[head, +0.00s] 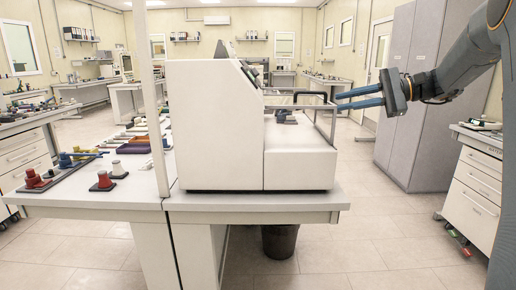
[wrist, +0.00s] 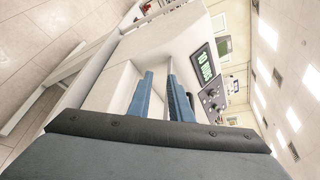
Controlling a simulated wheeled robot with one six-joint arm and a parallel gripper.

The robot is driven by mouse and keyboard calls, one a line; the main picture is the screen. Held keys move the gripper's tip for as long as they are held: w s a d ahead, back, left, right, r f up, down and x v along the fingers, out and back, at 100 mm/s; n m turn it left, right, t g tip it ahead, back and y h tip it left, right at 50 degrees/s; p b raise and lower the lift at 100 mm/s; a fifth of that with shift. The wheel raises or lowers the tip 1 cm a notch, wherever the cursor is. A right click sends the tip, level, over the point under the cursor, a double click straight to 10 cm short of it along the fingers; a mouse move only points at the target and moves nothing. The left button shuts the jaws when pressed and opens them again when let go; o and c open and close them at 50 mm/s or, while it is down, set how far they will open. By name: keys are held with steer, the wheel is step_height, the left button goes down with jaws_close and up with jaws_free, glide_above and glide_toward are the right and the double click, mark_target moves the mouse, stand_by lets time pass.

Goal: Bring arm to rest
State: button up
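My gripper (head: 360,98) is at the right of the head view, with its two blue fingers pointing left toward a white testing machine (head: 215,125). The fingers are parallel with a gap between them, and nothing shows in the gap. In the wrist view my gripper (wrist: 161,80) has its fingers apart in front of the machine (wrist: 115,85), which appears tilted. The machine's green-lit display (wrist: 203,70) is to the right of the fingers. In the head view the fingertips look close to the machine's open frame; I cannot tell if they touch it.
A dark object (head: 285,117) sits on the machine's low platform. The machine stands on a white bench (head: 255,203). Grey cabinets (head: 425,120) stand behind my arm, and a white drawer unit (head: 474,200) is at the right. The floor between bench and drawers is clear.

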steer(key=s+a+f+g+h, duration=0.1)
steer(key=s+a+f+h, duration=0.1)
steer(key=s+a+f, duration=0.3)
steer(key=s+f+n+g+h, duration=0.1)
steer(key=s+f+h, duration=0.1)
steer(key=f, duration=0.5)
steer(key=s+a+f+g+h, duration=0.1)
steer(key=s+a+f+h, duration=0.1)
steer(key=s+a+f, duration=0.3)
steer(key=s+d+f+n+h, duration=0.1)
steer(key=s+f+n+h, duration=0.3)
steer(key=s+f, duration=0.4)
steer(key=s+d+f+n+g+h, duration=0.1)
steer(key=s+f+n+h, duration=0.3)
steer(key=s+f, duration=0.4)
steer(key=s+d+n, duration=0.1)
steer(key=s, duration=0.4)
steer(key=shift+d, duration=0.25)
